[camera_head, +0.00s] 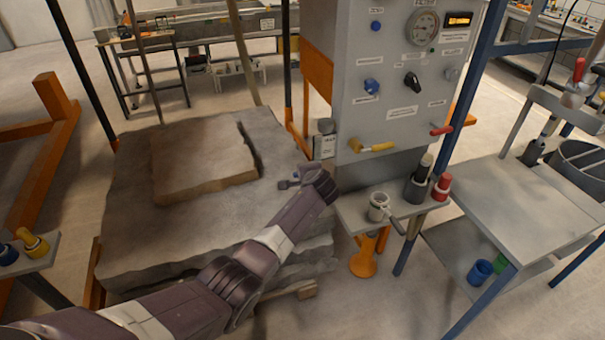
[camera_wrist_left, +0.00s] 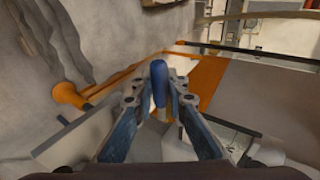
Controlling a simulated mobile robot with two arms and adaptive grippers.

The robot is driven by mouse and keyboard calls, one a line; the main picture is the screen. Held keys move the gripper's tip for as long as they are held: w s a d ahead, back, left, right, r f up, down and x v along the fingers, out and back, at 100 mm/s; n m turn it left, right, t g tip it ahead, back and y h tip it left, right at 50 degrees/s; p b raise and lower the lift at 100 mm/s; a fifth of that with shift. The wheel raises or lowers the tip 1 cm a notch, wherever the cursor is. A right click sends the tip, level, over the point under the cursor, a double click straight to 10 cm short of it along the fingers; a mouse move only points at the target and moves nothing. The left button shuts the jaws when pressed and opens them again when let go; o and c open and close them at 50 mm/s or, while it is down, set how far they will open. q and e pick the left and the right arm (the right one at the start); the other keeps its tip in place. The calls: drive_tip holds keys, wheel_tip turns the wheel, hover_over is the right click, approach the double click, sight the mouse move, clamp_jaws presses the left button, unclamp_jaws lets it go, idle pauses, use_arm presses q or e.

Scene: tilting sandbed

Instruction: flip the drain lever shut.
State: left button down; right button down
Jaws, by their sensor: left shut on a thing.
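My left gripper (camera_head: 297,179) reaches in from the lower left, at the right edge of the sandbed block, left of the control panel. In the left wrist view its fingers (camera_wrist_left: 159,95) are closed around an upright blue handle (camera_wrist_left: 158,82). What the handle belongs to is hidden, and the head view does not show it clearly. On the panel front are a yellow-handled lever (camera_head: 372,147) and a red-handled lever (camera_head: 441,129), both lying roughly sideways and apart from the gripper. The labels are too small to read, so I cannot tell which lever is the drain lever. My right gripper is not in view.
The grey control panel (camera_head: 395,105) carries a gauge and knobs. Below it, a small shelf (camera_head: 353,212) holds a mug (camera_head: 378,207), a dark bottle and a red one. A side table (camera_head: 530,195) stands right. The sandbed (camera_head: 125,215) fills the left middle.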

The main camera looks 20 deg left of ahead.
use_arm(q)
drive_tip(key=c, duration=1.9)
unclamp_jaws()
drive_tip(key=shift+s+d, duration=0.1)
drive_tip(key=v, duration=1.1)
drive_tip(key=shift+s+d+r, duration=0.15)
drive_tip(key=shift+s+r, duration=0.05)
drive_tip(key=shift+s, duration=0.1)
drive_tip(key=shift+f, duration=0.1)
